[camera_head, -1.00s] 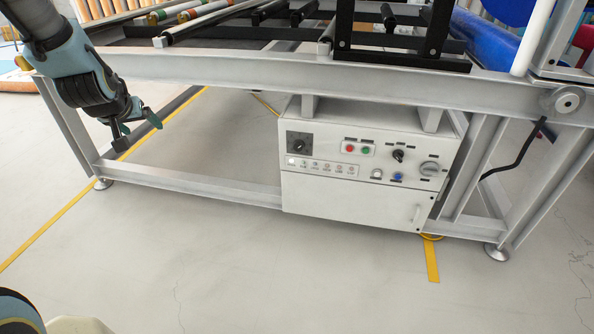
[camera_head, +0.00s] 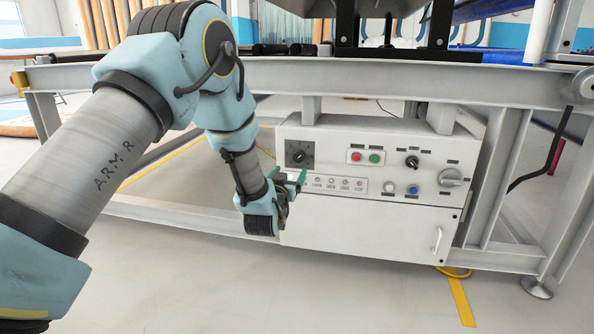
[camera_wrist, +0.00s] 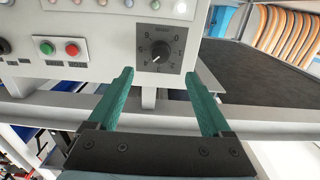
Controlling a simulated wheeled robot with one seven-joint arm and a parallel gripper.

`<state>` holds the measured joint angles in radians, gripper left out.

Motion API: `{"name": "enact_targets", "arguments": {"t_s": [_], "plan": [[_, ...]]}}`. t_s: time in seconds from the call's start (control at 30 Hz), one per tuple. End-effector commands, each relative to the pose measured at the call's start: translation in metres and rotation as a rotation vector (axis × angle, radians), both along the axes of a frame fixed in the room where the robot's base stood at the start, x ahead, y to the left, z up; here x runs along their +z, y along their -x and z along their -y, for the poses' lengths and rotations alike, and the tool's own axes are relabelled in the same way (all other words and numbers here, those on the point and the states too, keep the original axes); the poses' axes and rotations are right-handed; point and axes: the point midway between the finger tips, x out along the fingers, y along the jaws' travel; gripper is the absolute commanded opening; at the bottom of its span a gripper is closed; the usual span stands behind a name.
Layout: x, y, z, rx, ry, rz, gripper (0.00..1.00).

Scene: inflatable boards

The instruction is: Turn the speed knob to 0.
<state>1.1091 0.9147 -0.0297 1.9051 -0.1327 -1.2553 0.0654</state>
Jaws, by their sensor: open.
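A black round knob on a dark square dial plate (camera_head: 299,155) sits at the upper left of the white control box. In the wrist view the knob (camera_wrist: 160,50) appears upside down, with pale marks around it; its white pointer line slants toward the picture's lower left. My gripper (camera_head: 288,175) is just below and in front of the dial in the head view. In the wrist view its two green fingers (camera_wrist: 158,74) are spread wide and empty, with the knob beyond and between their tips, apart from both.
The white control box (camera_head: 370,220) hangs under a grey metal frame (camera_head: 400,84). Red (camera_head: 356,157) and green (camera_head: 376,158) buttons, a black selector (camera_head: 412,162) and a grey rotary switch (camera_head: 450,178) lie right of the dial. Small indicators sit below it. Open floor lies in front.

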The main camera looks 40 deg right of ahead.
Motion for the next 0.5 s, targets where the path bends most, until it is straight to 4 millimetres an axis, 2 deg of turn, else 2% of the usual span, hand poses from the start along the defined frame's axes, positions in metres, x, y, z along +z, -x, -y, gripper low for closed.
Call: {"name": "enact_targets", "arguments": {"t_s": [0.5], "plan": [[-0.001,-0.046,0.07,0.001,0.001,0.001,0.83]]}}
